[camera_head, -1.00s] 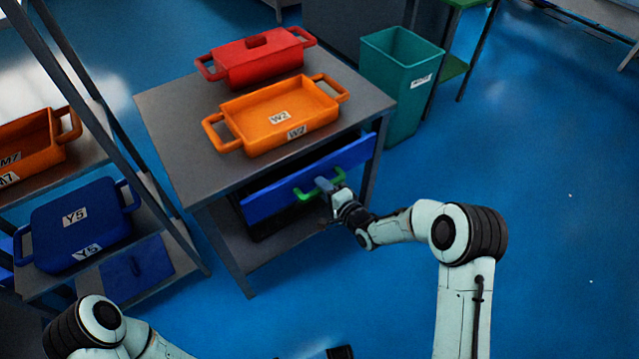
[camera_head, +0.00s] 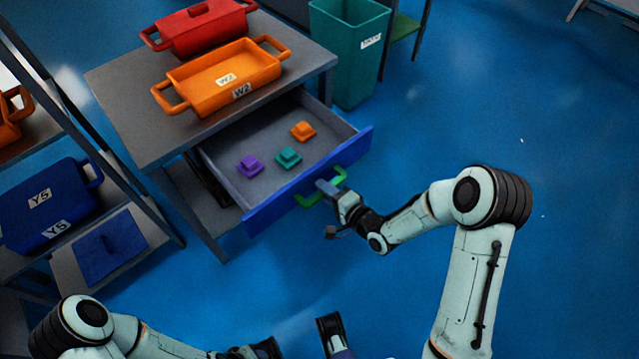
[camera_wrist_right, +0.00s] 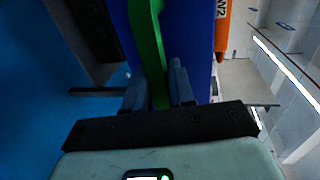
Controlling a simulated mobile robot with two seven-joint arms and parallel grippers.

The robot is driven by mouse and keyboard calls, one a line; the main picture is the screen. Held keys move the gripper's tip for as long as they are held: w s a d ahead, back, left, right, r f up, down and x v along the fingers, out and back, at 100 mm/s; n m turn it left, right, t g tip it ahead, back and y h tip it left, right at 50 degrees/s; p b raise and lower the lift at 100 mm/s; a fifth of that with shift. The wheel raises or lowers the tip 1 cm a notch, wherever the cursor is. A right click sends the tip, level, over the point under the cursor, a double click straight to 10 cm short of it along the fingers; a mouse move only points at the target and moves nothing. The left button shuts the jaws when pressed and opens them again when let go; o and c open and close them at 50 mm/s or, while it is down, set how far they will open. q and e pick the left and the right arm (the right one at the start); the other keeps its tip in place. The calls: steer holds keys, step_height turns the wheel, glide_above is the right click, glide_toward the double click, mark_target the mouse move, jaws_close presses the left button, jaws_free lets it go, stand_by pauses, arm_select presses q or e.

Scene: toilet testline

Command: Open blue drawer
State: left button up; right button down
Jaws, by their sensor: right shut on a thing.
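The blue drawer (camera_head: 270,213) under the grey table stands pulled out, with its grey inside showing. A purple piece (camera_head: 249,166), a teal piece (camera_head: 288,157) and an orange piece (camera_head: 303,131) lie in it. My right gripper (camera_head: 326,187) is shut on the green handle (camera_head: 308,201) at the drawer's front. In the right wrist view, the green handle (camera_wrist_right: 148,45) runs between the two fingers (camera_wrist_right: 160,90), with the blue front (camera_wrist_right: 190,40) behind. Part of my left gripper (camera_head: 300,342) shows at the bottom edge; its fingers are not clear.
An orange tray (camera_head: 205,92) and a red lidded container (camera_head: 208,27) stand on the grey table (camera_head: 120,110). A teal bin (camera_head: 350,75) stands behind it at the right. A shelf with a blue container (camera_head: 75,195) is at the left. The floor (camera_head: 450,110) to the right is clear.

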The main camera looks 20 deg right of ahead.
arm_select(q)
steer(key=shift+s+d+r, duration=0.1)
steer(key=shift+s, duration=0.15)
arm_select(e)
steer(key=shift+s+d, duration=0.3)
steer(key=shift+s, duration=0.3)
steer(key=c, duration=1.1)
jaws_free()
arm_select(q)
steer(key=s+r+p, duration=0.1)
steer(key=r+p, duration=0.1)
steer(key=shift+s+d+r+g+p, duration=0.2)
steer(key=shift+s+r+g+p, duration=0.05)
steer(key=shift+s+g+p, duration=0.15)
arm_select(e)
steer(key=v, duration=1.3)
steer(key=shift+s, duration=0.2)
